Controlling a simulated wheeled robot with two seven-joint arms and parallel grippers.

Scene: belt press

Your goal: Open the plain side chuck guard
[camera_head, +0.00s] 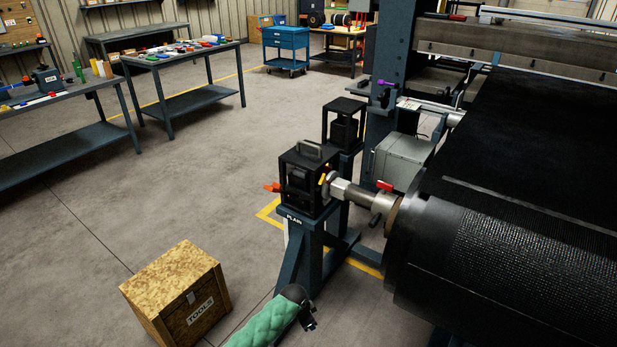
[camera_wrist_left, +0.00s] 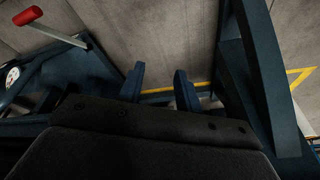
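The plain side chuck guard (camera_head: 309,152) is a black box-like cover with a grey handle on top. It sits down over the chuck on the blue stand marked PLAIN (camera_head: 293,218). A metal shaft (camera_head: 357,194) runs from the chuck to the black roll on the right. My left arm, in a green sleeve, comes in from the bottom of the head view. My left gripper (camera_wrist_left: 159,80) is below the guard, near the stand's foot, apart from the guard. Its two blue fingers are spread with nothing between them. My right gripper is not in view.
A wooden TOOLS crate (camera_head: 178,294) stands on the floor at the lower left. An orange-red lever (camera_head: 272,187) sticks out left of the chuck. A second black housing (camera_head: 344,123) stands behind. The wrist view shows a red-handled lever (camera_wrist_left: 27,16) and blue frame beams (camera_wrist_left: 262,80).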

